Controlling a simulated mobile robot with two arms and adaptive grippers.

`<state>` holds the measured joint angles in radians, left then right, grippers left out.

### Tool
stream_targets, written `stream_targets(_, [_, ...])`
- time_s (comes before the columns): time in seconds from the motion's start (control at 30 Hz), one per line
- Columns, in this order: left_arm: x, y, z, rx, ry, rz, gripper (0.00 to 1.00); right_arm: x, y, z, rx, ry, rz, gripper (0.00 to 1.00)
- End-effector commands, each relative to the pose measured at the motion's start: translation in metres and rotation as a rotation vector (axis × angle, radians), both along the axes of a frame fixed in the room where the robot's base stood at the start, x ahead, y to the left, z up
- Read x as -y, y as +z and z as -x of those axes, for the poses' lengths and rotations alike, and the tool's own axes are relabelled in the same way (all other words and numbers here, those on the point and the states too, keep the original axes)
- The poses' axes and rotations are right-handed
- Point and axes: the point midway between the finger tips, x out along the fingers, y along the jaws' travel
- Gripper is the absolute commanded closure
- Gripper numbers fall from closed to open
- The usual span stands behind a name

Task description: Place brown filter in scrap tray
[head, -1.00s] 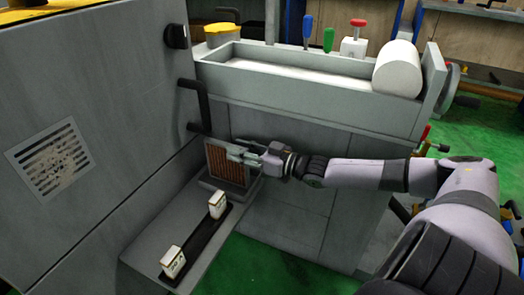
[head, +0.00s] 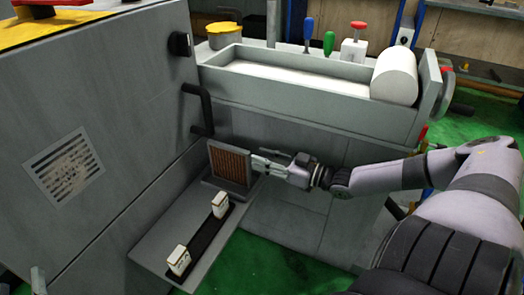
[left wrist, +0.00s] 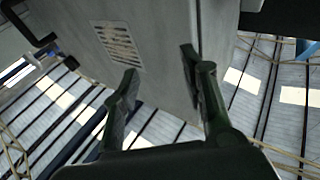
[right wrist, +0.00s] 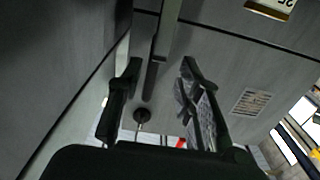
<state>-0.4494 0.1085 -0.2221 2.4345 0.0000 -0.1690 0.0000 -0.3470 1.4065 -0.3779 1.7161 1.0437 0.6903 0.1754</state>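The brown filter (head: 229,164), a pleated panel in a grey frame, stands upright at the back of a grey ledge in the head view. My right gripper (head: 258,165) is at the filter's right edge. Its fingers (right wrist: 160,95) are spread in the right wrist view, with a thin upright edge between or beyond them; contact cannot be told. My left gripper (left wrist: 165,85) is open and empty before a grey machine panel; only a bit shows at the head view's lower left. A grey open tray (head: 310,95) is above the ledge; whether it is the scrap tray is unclear.
Two white blocks (head: 219,206) (head: 178,261) stand on a black strip on the ledge. A white cylinder (head: 394,72) lies at the upper tray's right end. A bent black handle (head: 205,108) juts out above the filter. The tall machine wall (head: 110,120) bounds the left.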

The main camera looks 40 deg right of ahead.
Motion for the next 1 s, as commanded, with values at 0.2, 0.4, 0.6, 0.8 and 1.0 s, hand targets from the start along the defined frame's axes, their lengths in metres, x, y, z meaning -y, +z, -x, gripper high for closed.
stream_targets(0.2, [0.000, -0.004, -0.001, -0.019, 0.001, -0.006, 0.60, -0.003, -0.003, 0.003, -0.003, 0.003, -0.004, 0.67])
stream_targets(0.4, [0.000, -0.004, -0.001, -0.018, 0.001, -0.005, 0.60, -0.083, -0.034, 0.026, -0.030, 0.076, -0.070, 0.67])
stream_targets(0.6, [0.000, -0.003, -0.001, -0.017, 0.001, -0.005, 0.60, -0.216, -0.026, 0.058, 0.021, 0.161, -0.124, 0.67])
stream_targets(0.8, [0.000, -0.003, -0.001, -0.017, 0.001, -0.005, 0.60, -0.291, 0.035, 0.069, 0.136, 0.099, -0.112, 0.67])
stream_targets(1.0, [0.000, -0.003, -0.001, -0.017, 0.002, -0.005, 0.60, -0.298, 0.091, 0.067, 0.202, -0.061, -0.075, 0.67])
